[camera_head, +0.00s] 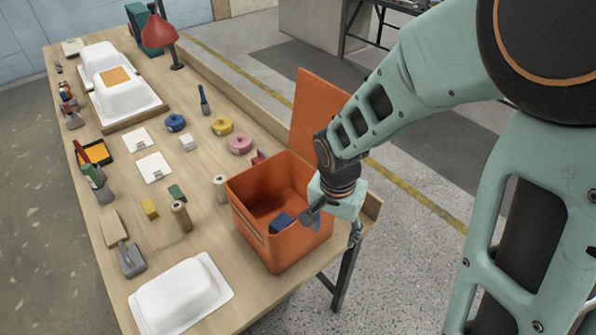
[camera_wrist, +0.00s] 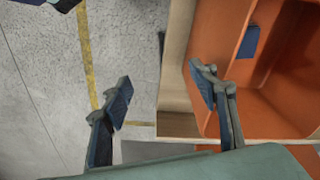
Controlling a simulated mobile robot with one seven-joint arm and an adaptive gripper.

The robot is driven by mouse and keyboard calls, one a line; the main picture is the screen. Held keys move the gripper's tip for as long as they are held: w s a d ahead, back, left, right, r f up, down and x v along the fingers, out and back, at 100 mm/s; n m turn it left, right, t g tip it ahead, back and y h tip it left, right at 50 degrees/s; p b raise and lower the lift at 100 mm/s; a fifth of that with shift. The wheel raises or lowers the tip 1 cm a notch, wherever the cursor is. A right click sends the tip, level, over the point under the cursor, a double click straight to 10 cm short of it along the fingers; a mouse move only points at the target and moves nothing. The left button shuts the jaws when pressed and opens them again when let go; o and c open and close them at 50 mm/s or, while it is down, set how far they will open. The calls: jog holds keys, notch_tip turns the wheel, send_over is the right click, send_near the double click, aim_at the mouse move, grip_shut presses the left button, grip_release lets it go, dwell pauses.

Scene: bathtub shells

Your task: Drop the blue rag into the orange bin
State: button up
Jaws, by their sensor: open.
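The orange bin (camera_head: 262,247) stands on the wooden table near its right edge, with its top open. The blue rag (camera_head: 283,221) shows as a small dark blue piece inside the bin. It also shows in the wrist view (camera_wrist: 248,42), against the bin's orange inside. My gripper (camera_head: 334,226) is open at the bin's right rim. In the wrist view my gripper (camera_wrist: 160,90) has its fingers spread with nothing between them. One finger overlaps the bin's edge and the other is over the floor. The rag is apart from both fingers.
A white tub shell (camera_head: 180,295) lies at the table's near end, and more shells (camera_head: 120,90) stand at the far end. Tape rolls (camera_head: 222,126), blocks and tools cover the middle. An orange panel (camera_head: 318,110) stands behind the bin. Open floor lies right of the table.

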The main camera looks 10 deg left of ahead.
jog(key=w+d+f+n, duration=0.3)
jog(key=d+f, duration=0.9)
jog(key=f, duration=0.1)
jog(key=shift+d, duration=0.25)
jog(key=shift+w, duration=0.1)
